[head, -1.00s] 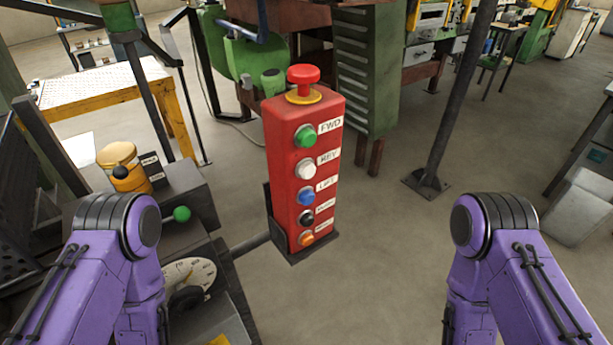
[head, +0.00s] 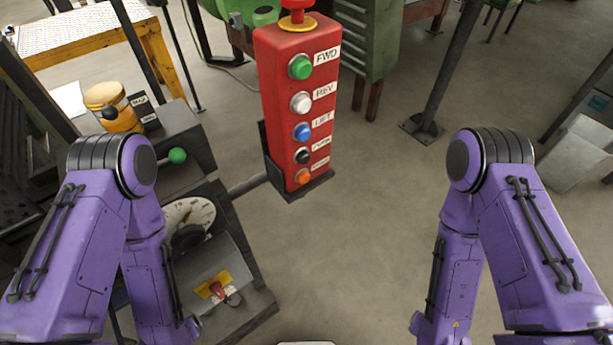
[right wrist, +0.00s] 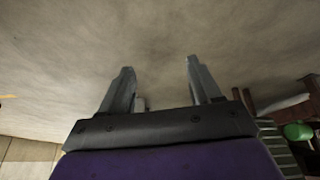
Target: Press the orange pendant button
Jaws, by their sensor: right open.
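The red pendant box (head: 286,118) stands upright in the middle of the head view on a dark bracket. Its face carries green, white, blue, black and orange buttons from top to bottom, with labels beside them. The orange button (head: 304,177) is the lowest and is unobstructed. A red mushroom knob (head: 297,4) on a yellow ring tops the box, partly cut off by the picture edge. My right gripper (right wrist: 158,78) shows in the right wrist view, open and empty, with bare floor beyond its fingers. My left gripper is out of view.
A dark console with a yellow cylinder (head: 113,106), a green ball knob (head: 177,155) and a dial (head: 189,220) stands left of the box. A dark post (head: 447,75) rises at right. Open floor (head: 370,230) lies between the box and my right arm.

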